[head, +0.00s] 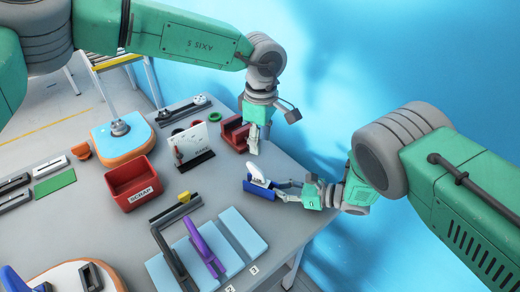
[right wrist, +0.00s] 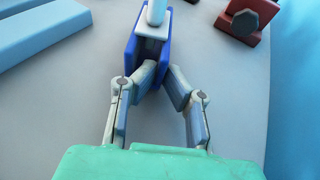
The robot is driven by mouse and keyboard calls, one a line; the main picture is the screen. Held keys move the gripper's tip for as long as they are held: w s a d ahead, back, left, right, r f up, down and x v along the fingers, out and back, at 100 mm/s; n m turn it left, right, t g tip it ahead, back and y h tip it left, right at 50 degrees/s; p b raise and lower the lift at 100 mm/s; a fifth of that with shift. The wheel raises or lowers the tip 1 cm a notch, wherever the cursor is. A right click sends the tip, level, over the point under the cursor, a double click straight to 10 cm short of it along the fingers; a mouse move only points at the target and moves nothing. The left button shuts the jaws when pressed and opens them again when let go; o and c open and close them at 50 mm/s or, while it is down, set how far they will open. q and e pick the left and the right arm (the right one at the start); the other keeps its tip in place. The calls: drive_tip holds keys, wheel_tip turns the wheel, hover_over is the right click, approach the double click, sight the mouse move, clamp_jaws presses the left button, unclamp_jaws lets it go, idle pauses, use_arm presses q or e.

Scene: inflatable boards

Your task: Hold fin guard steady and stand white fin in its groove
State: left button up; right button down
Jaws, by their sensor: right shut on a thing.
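The blue fin guard (head: 260,192) lies near the table's right edge and also shows in the right wrist view (right wrist: 133,48). The white fin (head: 257,175) stands on top of it, its flat base against the guard's upper face (right wrist: 152,25). The groove is hidden under that base, so how deep the fin sits cannot be told. My right gripper (head: 279,190) is shut on the near end of the guard, its fingers (right wrist: 160,78) on either side. My left gripper (head: 254,142) points down behind the guard, apart from the fin; its fingers look close together, but their opening is unclear.
A red block with a dark knob (right wrist: 243,20) stands beside my left gripper. A white board on a dark stand (head: 194,143), a red scrap bin (head: 132,186) and light-blue boards (head: 243,232) with a purple piece (head: 203,244) lie left. Bare table surrounds the guard.

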idle(0.4)
drive_tip(key=c, duration=1.6)
unclamp_jaws()
